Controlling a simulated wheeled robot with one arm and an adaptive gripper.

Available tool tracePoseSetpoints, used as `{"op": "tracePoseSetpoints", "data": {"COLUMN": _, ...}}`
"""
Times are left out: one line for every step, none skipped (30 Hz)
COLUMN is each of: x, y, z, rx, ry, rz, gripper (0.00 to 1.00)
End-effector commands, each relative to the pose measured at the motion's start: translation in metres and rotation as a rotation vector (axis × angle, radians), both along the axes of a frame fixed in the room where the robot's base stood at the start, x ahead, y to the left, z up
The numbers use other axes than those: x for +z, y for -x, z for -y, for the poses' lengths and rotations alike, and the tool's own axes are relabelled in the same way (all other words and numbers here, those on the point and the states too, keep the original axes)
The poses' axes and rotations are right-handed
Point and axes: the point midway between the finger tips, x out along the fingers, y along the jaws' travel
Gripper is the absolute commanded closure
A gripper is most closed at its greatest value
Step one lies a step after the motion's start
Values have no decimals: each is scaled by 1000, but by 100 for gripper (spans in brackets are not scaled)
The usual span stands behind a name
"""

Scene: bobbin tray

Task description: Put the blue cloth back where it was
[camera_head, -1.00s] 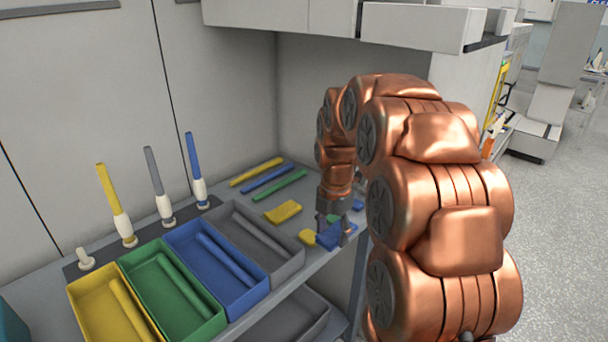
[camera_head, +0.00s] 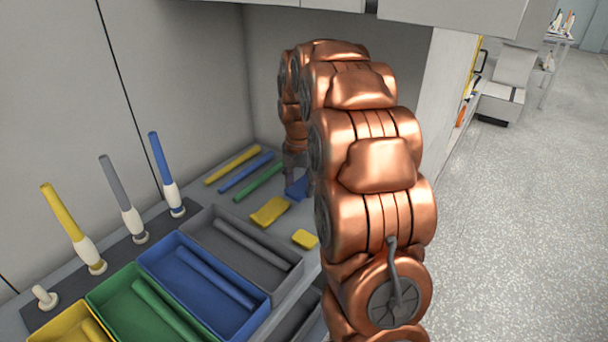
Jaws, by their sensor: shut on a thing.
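The blue cloth (camera_head: 297,188) shows in the head view near the back right of the shelf, partly hidden behind my arm. My gripper (camera_head: 296,177) points down and is shut on the blue cloth. Whether the cloth touches the shelf top or hangs just above it, I cannot tell. A yellow folded cloth (camera_head: 270,211) lies to the left and front of it.
A smaller yellow piece (camera_head: 305,239) lies beside the grey tray (camera_head: 207,214). Yellow (camera_head: 233,165), blue (camera_head: 246,172) and green (camera_head: 259,182) rods lie at the back. Blue (camera_head: 152,265), green (camera_head: 98,297) and yellow trays stand in front, with upright rods behind.

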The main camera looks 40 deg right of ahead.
Motion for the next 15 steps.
{"op": "tracePoseSetpoints", "data": {"x": -1, "y": -6, "z": 6, "rx": -1, "ry": 1, "rz": -2, "gripper": 76}}
{"op": "tracePoseSetpoints", "data": {"x": -2, "y": -8, "z": 8, "rx": -1, "ry": 0, "rz": -3, "gripper": 76}}
{"op": "tracePoseSetpoints", "data": {"x": -3, "y": -12, "z": 12, "rx": -2, "ry": -1, "rz": -4, "gripper": 76}}
{"op": "tracePoseSetpoints", "data": {"x": -3, "y": -15, "z": 15, "rx": -2, "ry": 0, "rz": -4, "gripper": 76}}
{"op": "tracePoseSetpoints", "data": {"x": -3, "y": -18, "z": 18, "rx": -2, "ry": 0, "rz": -3, "gripper": 76}}
{"op": "tracePoseSetpoints", "data": {"x": -3, "y": -22, "z": 21, "rx": -2, "ry": 1, "rz": -3, "gripper": 76}}
{"op": "tracePoseSetpoints", "data": {"x": -3, "y": -25, "z": 24, "rx": -2, "ry": 0, "rz": -3, "gripper": 76}}
{"op": "tracePoseSetpoints", "data": {"x": -4, "y": -27, "z": 26, "rx": -1, "ry": -1, "rz": -4, "gripper": 76}}
{"op": "tracePoseSetpoints", "data": {"x": -6, "y": -31, "z": 29, "rx": -1, "ry": -2, "rz": -6, "gripper": 76}}
{"op": "tracePoseSetpoints", "data": {"x": -6, "y": -34, "z": 32, "rx": -1, "ry": -2, "rz": -6, "gripper": 76}}
{"op": "tracePoseSetpoints", "data": {"x": -6, "y": -37, "z": 35, "rx": -2, "ry": -1, "rz": -4, "gripper": 76}}
{"op": "tracePoseSetpoints", "data": {"x": -5, "y": -41, "z": 39, "rx": -2, "ry": 1, "rz": -2, "gripper": 76}}
{"op": "tracePoseSetpoints", "data": {"x": -5, "y": -44, "z": 42, "rx": -3, "ry": 1, "rz": -1, "gripper": 76}}
{"op": "tracePoseSetpoints", "data": {"x": -6, "y": -47, "z": 44, "rx": -3, "ry": 1, "rz": -1, "gripper": 76}}
{"op": "tracePoseSetpoints", "data": {"x": -7, "y": -50, "z": 47, "rx": -2, "ry": 0, "rz": -2, "gripper": 76}}
